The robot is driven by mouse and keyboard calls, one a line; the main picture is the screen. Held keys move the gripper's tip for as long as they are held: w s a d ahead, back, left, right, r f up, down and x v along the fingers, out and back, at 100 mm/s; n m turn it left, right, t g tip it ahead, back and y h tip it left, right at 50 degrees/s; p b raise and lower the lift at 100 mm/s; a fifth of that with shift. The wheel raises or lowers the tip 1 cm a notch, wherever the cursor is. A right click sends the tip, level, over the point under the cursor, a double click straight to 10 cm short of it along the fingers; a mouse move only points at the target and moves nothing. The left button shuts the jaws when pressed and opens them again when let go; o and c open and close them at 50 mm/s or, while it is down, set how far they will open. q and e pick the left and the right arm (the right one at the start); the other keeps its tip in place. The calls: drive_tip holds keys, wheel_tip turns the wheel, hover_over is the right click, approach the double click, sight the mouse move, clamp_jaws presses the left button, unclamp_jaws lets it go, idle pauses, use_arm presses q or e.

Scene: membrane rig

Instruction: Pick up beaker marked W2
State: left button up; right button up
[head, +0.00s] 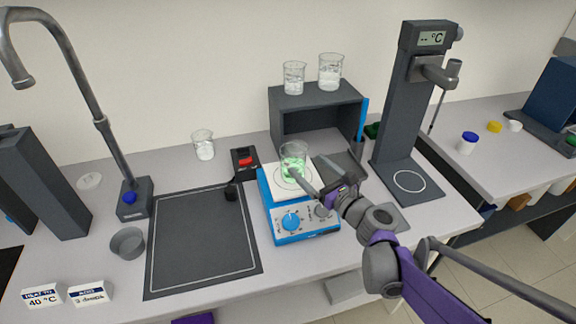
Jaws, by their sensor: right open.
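A glass beaker with green contents (293,158) stands upright on the white plate of a blue hotplate stirrer (290,222). My right gripper (308,176) is open at this beaker's right front side; I cannot tell whether a finger touches it. Two clear beakers stand on top of the dark open box, a left one (294,79) and a right one (330,73). Another clear beaker (203,146) stands on the counter at the back left. No W2 mark is readable on any beaker. My left gripper is not in view.
The dark box (291,104) stands behind the stirrer. A tall stand with a °C display (401,130) is to its right. A dark framed mat (200,240) lies clear at left, beside a tap (103,125) and a small grey bowl (127,243).

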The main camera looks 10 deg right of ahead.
sight(286, 147)
drive_tip(key=x, duration=0.4)
drive_tip(key=p+x, duration=0.1)
drive_tip(key=x, duration=0.2)
drive_tip(key=shift+w+a+f, duration=0.25)
drive_tip(key=shift+w, duration=0.1)
drive_tip(key=shift+s, duration=0.15)
drive_tip(key=shift+c, duration=0.4)
drive_tip(key=c, duration=1.3)
drive_tip(key=shift+r, duration=0.1)
